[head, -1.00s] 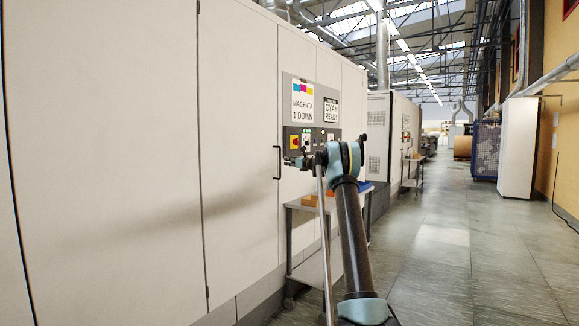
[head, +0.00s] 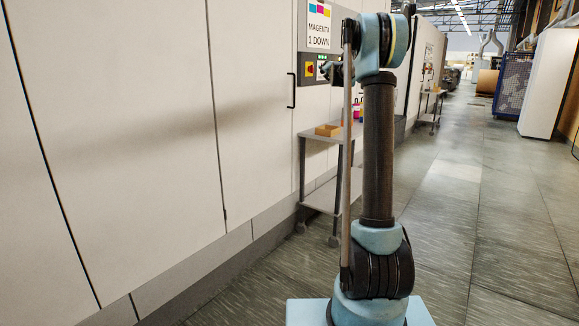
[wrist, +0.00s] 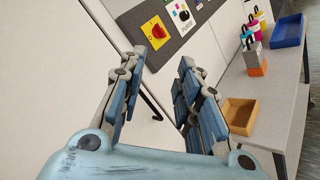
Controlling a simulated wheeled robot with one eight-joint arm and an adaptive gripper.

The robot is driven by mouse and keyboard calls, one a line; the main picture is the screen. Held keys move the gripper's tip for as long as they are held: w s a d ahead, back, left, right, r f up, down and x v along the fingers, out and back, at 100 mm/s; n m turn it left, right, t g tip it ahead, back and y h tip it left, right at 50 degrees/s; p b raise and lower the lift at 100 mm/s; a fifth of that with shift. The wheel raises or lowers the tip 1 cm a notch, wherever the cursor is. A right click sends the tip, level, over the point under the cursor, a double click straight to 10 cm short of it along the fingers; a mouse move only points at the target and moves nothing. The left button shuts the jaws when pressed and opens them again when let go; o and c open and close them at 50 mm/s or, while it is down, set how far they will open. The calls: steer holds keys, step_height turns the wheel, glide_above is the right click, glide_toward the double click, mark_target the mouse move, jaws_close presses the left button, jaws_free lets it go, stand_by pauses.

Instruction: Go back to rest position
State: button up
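My gripper (wrist: 161,66) shows in the wrist view with its two blue-and-grey fingers apart and nothing between them. The control panel (wrist: 158,22), with a red-and-yellow switch (wrist: 155,31) and a black knob (wrist: 184,15), lies beyond the fingertips. The fingers look apart from the switch, though the distance is hard to judge. In the head view my raised arm stands in front of the machine and hides part of the panel (head: 314,62) and most of the gripper.
A grey cart (head: 318,148) stands against the white cabinets (head: 150,120). It carries an orange-brown tray (wrist: 241,115), a blue tray (wrist: 288,29) and a holder (wrist: 254,59) with coloured bottles. A blue cage (head: 512,82) and white cabinet (head: 548,82) stand farther right. The aisle floor (head: 450,190) is clear.

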steer(key=s+d+f+m+g+h, duration=0.2)
steer(key=s+d+f+m, duration=0.3)
steer(key=s, duration=0.6)
steer(key=s+d+f+m+g+h, duration=0.1)
steer(key=s+f+m+g+h, duration=0.15)
steer(key=s+m, duration=0.6)
steer(key=s+d+f+m+g+h, duration=0.25)
steer(key=s+f+m, duration=0.2)
steer(key=s, duration=0.95)
steer(key=s+a+f+m+g+y, duration=0.1)
steer(key=s+a+f+m+g, duration=0.2)
steer(key=s+f, duration=0.8)
steer(key=s+a+f+m+g+y, duration=0.2)
steer(key=s+f, duration=0.8)
steer(key=s, duration=0.7)
steer(key=s+a+f+m+g+y, duration=0.2)
steer(key=s+a+f+m+g, duration=0.1)
steer(key=s+f, duration=0.8)
steer(key=s+m+g, duration=0.1)
steer(key=s, duration=0.3)
steer(key=shift+a+f+m, duration=0.3)
steer(key=shift+m, duration=0.1)
steer(key=shift+w+f+g, duration=0.2)
steer(key=shift+w+g, duration=0.1)
steer(key=shift+w, duration=0.1)
